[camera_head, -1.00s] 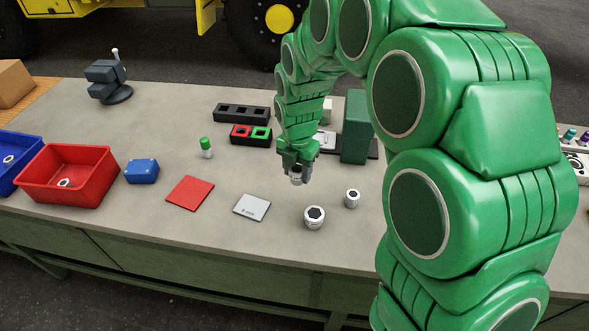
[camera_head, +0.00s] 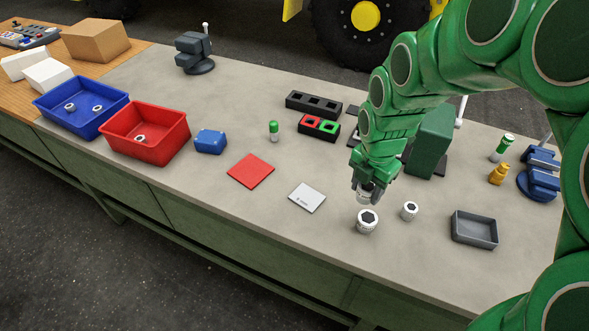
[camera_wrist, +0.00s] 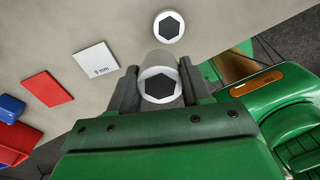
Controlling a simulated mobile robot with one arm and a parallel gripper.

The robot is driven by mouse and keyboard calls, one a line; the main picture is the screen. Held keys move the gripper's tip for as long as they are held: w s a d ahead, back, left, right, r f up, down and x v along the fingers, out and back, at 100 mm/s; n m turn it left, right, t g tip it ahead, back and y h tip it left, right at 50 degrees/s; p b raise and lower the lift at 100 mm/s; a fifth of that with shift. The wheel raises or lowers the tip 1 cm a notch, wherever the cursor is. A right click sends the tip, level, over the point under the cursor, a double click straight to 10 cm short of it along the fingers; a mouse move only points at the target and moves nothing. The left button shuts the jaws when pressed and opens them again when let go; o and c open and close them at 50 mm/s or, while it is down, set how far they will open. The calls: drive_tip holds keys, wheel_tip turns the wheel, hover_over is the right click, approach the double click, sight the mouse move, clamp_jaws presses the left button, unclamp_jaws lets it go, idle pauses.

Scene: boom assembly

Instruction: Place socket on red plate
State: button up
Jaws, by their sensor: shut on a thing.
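My gripper (camera_head: 367,188) is shut on a silver socket (camera_wrist: 159,78) with a dark hexagonal opening. In the wrist view the socket sits between the two dark fingers. In the head view the held socket is partly hidden by the fingers, above the bench and just behind a larger standing socket (camera_head: 367,221). The red plate (camera_head: 251,171) lies flat and bare on the bench, left of my gripper, and also shows in the wrist view (camera_wrist: 42,89). A white plate (camera_head: 307,198) marked "9 mm" lies between the red plate and my gripper.
A smaller socket (camera_head: 409,211) stands right of the larger one, near a grey tray (camera_head: 474,230). A red bin (camera_head: 146,133), a blue bin (camera_head: 81,107), a blue block (camera_head: 210,141) and a green-capped piece (camera_head: 274,131) stand to the left. A green block (camera_head: 431,142) stands behind my gripper.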

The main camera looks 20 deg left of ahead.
drive_tip(key=s+a+r+n, duration=0.1)
drive_tip(key=s+a, duration=0.1)
drive_tip(key=a, duration=1.1)
drive_tip(key=s+a, duration=0.2)
drive_tip(key=a, duration=1)
hover_over(251, 170)
drive_tip(key=f, duration=0.5)
drive_tip(key=s+d+f, duration=0.1)
drive_tip(key=f, duration=0.2)
drive_tip(key=shift+f, duration=0.1)
drive_tip(key=shift+w+a+f, duration=0.5)
drive_tip(key=shift+f, duration=1.8)
drive_tip(key=shift+f, duration=0.15)
drive_tip(key=o, duration=1.3)
drive_tip(key=shift+c, duration=0.2)
